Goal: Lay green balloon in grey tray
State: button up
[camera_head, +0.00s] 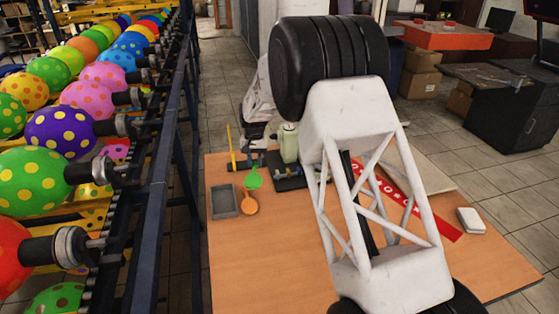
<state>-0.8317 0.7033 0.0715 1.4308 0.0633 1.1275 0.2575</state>
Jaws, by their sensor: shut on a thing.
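The green balloon (253,179) is small and flat, with its narrow end pointing up. It is at the left part of the table, just right of the grey tray (224,202). The tray is a shallow rectangle and looks empty. My gripper (254,161) is small and dark at this distance, at the narrow upper end of the green balloon, and shut on it. Whether the balloon touches the table is hard to tell. An orange balloon (249,204) lies just below the green one in the picture, beside the tray.
My large arm hides much of the wooden table (265,265). A black pad (288,181), a pale green bottle (289,142) and a yellow stick (231,148) are near the gripper. A red strip (395,207) and white block (471,220) lie right. Racked dotted balloons (60,132) stand left.

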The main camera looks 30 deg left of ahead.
jog(key=n, duration=0.2)
send_over(223, 194)
jog(key=f, duration=0.1)
jog(key=shift+w+a+f+n, duration=0.2)
jog(key=shift+a+f, duration=0.1)
jog(key=shift+f, duration=0.15)
jog(key=shift+w+a+f+n, duration=0.2)
jog(key=shift+a+f, duration=0.1)
jog(key=shift+f, duration=0.1)
jog(key=shift+f, duration=0.15)
jog(key=shift+f, duration=3.1)
jog(key=shift+s+d+f, duration=0.1)
jog(key=shift+d+f, duration=0.05)
jog(key=shift+f, duration=0.75)
jog(key=o, duration=0.7)
jog(key=shift+d+f+h, duration=0.1)
jog(key=shift+h, duration=0.2)
jog(key=shift+o, duration=1.1)
jog(key=v, duration=1)
jog(key=shift+s, duration=0.1)
